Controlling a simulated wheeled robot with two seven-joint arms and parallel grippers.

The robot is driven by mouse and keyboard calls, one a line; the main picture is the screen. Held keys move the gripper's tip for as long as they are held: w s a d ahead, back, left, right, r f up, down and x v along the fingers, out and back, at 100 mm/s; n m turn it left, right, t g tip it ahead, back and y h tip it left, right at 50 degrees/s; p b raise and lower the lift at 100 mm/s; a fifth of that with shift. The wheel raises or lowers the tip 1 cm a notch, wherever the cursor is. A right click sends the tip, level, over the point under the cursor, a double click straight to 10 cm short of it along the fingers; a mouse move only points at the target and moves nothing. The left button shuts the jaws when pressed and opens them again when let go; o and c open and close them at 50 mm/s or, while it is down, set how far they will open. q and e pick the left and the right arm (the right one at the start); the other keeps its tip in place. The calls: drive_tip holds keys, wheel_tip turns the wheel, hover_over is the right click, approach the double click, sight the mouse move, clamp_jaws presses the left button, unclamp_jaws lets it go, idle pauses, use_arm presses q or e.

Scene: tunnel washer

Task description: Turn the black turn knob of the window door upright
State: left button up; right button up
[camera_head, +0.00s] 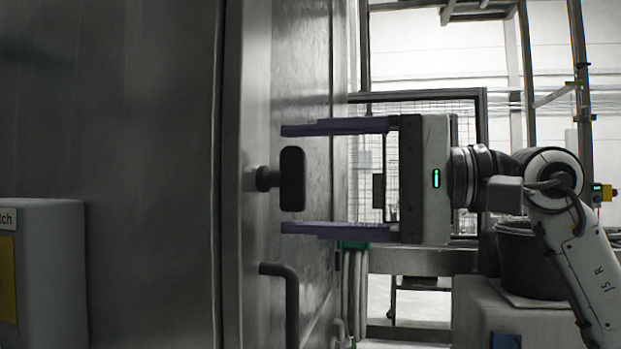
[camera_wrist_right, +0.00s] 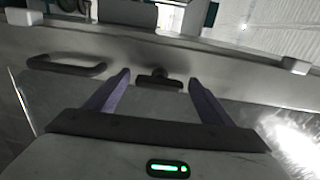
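The black turn knob (camera_head: 292,179) sticks out from the metal window door (camera_head: 305,75) on a short stem. Its long bar looks upright in the head view. In the right wrist view the knob (camera_wrist_right: 158,80) shows beyond and between the fingertips. My right gripper (camera_head: 282,179) is open, one finger above the knob and one below it, with clear gaps on both sides. The fingertips reach about as far as the knob's bar, and neither visibly touches it. My left gripper is not in view.
A dark bar handle (camera_head: 290,300) is on the door below the knob; it also shows in the right wrist view (camera_wrist_right: 66,66). A grey box (camera_head: 50,265) stands at lower left. A mesh fence (camera_head: 465,130) stands behind my right gripper.

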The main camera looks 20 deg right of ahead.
drive_tip(key=b+v, duration=0.2)
drive_tip(key=v, duration=0.8)
drive_tip(key=shift+s+d, duration=0.1)
drive_tip(key=shift+s, duration=0.05)
idle(0.4)
